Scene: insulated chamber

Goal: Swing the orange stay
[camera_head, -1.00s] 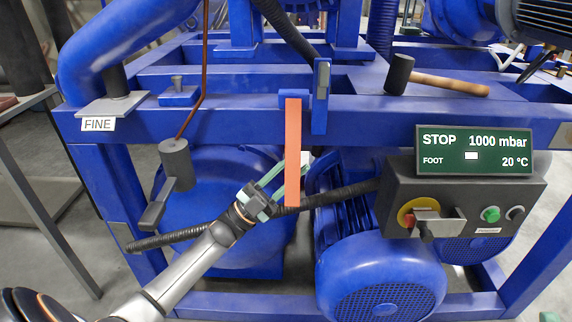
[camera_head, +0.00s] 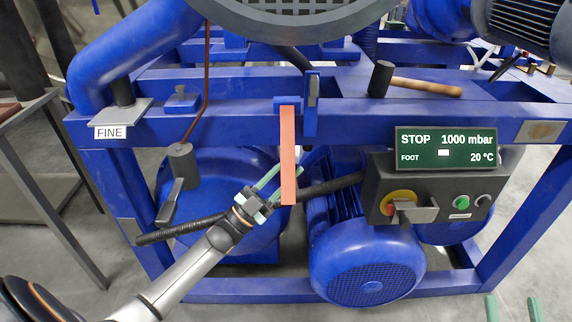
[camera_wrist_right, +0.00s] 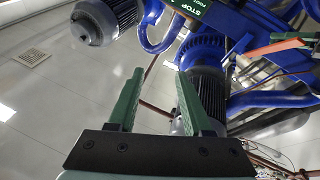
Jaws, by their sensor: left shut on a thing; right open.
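The orange stay (camera_head: 288,150) is a flat orange-red bar hanging nearly upright from a small bracket on the blue frame's front beam. My left gripper (camera_head: 282,180) reaches in from the lower left and is shut on the stay's lower part; the bar hides part of its green fingers. In the right wrist view the stay (camera_wrist_right: 264,51) shows as an orange bar at the right, with green fingers beside it. My right gripper (camera_wrist_right: 160,75) is open and empty, fingers apart. Its green tips also show at the bottom right of the head view (camera_head: 511,308).
A control box (camera_head: 430,190) with a display reading STOP stands right of the stay. A blue motor (camera_head: 365,265) and a black hose (camera_head: 180,231) are below and behind. A mallet (camera_head: 425,86) lies on the frame. A large grey round rim (camera_head: 300,18) crosses the top.

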